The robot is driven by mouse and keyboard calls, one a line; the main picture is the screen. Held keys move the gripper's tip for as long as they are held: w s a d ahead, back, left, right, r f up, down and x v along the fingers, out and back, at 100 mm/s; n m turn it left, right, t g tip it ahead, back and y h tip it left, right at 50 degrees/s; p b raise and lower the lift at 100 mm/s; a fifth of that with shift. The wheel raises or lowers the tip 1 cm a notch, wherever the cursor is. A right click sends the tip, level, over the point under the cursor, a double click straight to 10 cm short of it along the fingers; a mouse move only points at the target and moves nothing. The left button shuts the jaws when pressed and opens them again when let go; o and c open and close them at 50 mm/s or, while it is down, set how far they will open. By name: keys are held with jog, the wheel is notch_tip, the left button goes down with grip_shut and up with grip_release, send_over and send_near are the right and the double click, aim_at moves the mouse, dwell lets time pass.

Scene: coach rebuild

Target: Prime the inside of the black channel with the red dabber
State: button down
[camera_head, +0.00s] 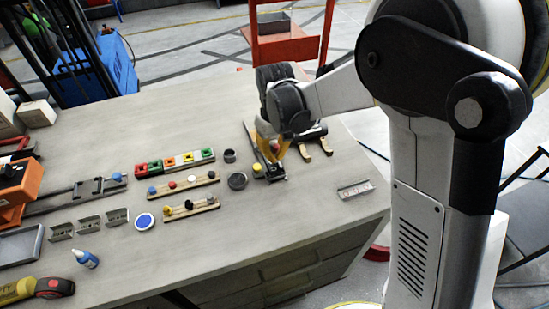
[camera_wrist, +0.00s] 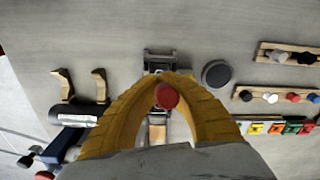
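My gripper (camera_head: 272,146) has yellow fingers and is over the far right part of the bench. In the wrist view its fingertips (camera_wrist: 168,84) close around the red dabber (camera_wrist: 166,97), whose round red top shows between them. The dabber's lower end is hidden. A dark channel-like piece (camera_wrist: 160,62) lies just beyond the fingertips in the wrist view, at the end of a dark rail fixture (camera_head: 275,174). The fingers cover part of it, and I cannot tell whether the dabber touches it.
Racks of coloured dabbers (camera_head: 192,207) and a row of coloured blocks (camera_head: 175,161) stand left of my gripper. A dark round disc (camera_head: 237,181) lies close by. Two wooden hooks (camera_wrist: 98,84) and a dark cylinder (camera_wrist: 78,114) are on the other side. A light channel piece (camera_head: 355,190) lies near the right edge.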

jog(key=shift+r+p, duration=1.7)
jog(key=shift+r, duration=1.05)
